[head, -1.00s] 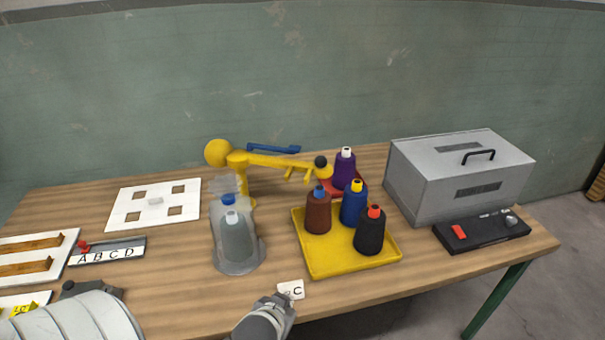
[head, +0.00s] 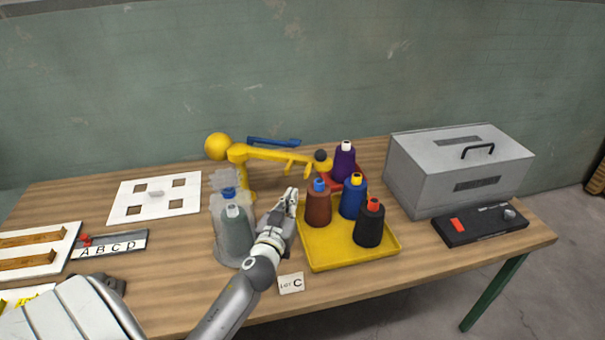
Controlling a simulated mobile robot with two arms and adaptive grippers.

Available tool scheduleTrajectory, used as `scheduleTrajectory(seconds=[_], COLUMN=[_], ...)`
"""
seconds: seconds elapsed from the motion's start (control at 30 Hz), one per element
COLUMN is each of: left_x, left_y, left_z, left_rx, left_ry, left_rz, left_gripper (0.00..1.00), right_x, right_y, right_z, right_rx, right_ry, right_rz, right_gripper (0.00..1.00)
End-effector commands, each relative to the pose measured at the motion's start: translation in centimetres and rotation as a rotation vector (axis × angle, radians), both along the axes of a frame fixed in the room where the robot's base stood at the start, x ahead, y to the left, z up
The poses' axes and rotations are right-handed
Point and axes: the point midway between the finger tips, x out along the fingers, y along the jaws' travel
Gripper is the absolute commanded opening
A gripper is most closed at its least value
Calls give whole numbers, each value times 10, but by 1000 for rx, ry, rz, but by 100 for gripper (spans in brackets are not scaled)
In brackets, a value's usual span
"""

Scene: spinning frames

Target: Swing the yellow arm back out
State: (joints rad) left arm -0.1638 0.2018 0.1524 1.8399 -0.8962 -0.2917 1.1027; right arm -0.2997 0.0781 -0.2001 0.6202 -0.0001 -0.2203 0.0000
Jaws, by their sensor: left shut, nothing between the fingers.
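The yellow arm (head: 275,158) stands at the back middle of the table on a yellow post. It has a round yellow ball at its left end and a dark knob (head: 320,155) at its right end, close to the purple cone. Short yellow prongs hang from it. My left gripper (head: 292,192) is shut and empty, in front of the yellow arm and beside the left edge of the yellow tray. It appears apart from the yellow arm. My right gripper does not show.
The yellow tray (head: 345,262) holds brown, blue and black cones (head: 369,224). A purple cone (head: 344,160) stands on a red tray behind. A grey cone (head: 236,238) stands left of my gripper with a translucent shape around it. A grey box (head: 450,175) stands right.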

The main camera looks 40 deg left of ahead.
Motion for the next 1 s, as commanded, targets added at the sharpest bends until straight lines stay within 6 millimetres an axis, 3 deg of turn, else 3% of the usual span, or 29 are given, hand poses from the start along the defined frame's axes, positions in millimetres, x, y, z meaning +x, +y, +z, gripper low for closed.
scheduleTrajectory(seconds=[0.6, 1.0], left_x=[86, 106], left_y=[32, 39], left_z=[2, 0], left_rx=[1, -1], left_ry=[0, 2], left_rz=[1, 1], left_gripper=[0, 0], right_x=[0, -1], right_y=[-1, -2], right_z=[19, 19], right_rx=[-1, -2], right_ry=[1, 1], right_rz=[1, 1], right_gripper=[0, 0])
